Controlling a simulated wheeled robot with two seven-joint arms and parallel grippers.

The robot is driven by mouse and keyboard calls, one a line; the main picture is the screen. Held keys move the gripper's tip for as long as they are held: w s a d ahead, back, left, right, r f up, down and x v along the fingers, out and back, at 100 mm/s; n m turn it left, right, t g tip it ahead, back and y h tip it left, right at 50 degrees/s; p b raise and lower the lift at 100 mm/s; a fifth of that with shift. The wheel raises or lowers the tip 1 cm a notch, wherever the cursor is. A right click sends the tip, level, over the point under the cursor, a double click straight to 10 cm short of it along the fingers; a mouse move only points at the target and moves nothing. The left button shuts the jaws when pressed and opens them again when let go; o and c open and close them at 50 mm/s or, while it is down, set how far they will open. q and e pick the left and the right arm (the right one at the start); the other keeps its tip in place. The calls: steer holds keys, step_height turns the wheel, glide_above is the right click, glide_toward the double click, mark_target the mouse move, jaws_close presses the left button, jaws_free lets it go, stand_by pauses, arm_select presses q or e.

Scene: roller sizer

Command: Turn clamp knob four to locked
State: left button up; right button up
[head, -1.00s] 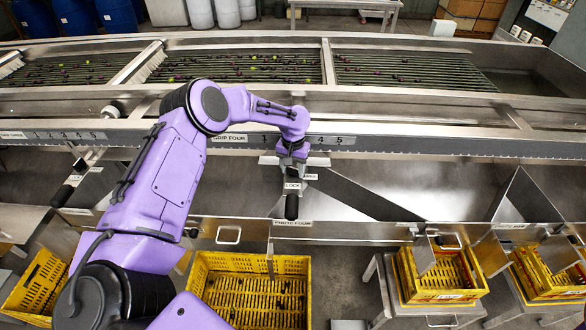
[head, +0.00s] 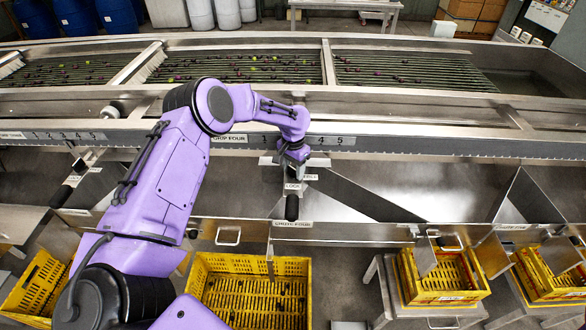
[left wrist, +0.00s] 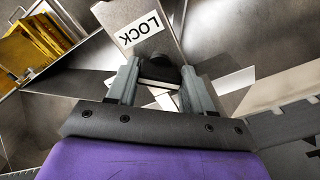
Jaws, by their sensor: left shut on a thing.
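Clamp knob four is the dark knob (left wrist: 160,73) between my fingers in the left wrist view; in the head view my gripper mostly hides it. My left gripper (head: 294,158) is shut on it, and its two grey fingers (left wrist: 160,85) stand on either side of the knob. A plate with a LOCK label (left wrist: 139,28) lies just beyond the knob. The LOCK label also shows in the head view (head: 292,186), below the gripper. I cannot make out a pointer on the knob. My right gripper is out of view.
The steel sizer rail (head: 420,145) runs behind my wrist. A yellow crate (head: 205,265) stands below, with another (head: 405,280) to the right. Steel chute walls (head: 365,195) slope nearby.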

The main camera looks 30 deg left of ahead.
mark_target(294, 168)
arm_select(q)
steer(key=shift+s+d+f, duration=0.1)
steer(key=shift+s+f, duration=0.05)
steer(key=shift+f, duration=0.05)
steer(key=o, duration=1)
steer(key=shift+w, duration=0.2)
steer(key=shift+r, duration=0.1)
step_height(294, 168, up, 9)
steer(key=shift+r+b, duration=0.2)
steer(key=shift+b, duration=1.05)
steer(key=shift+r, duration=0.45)
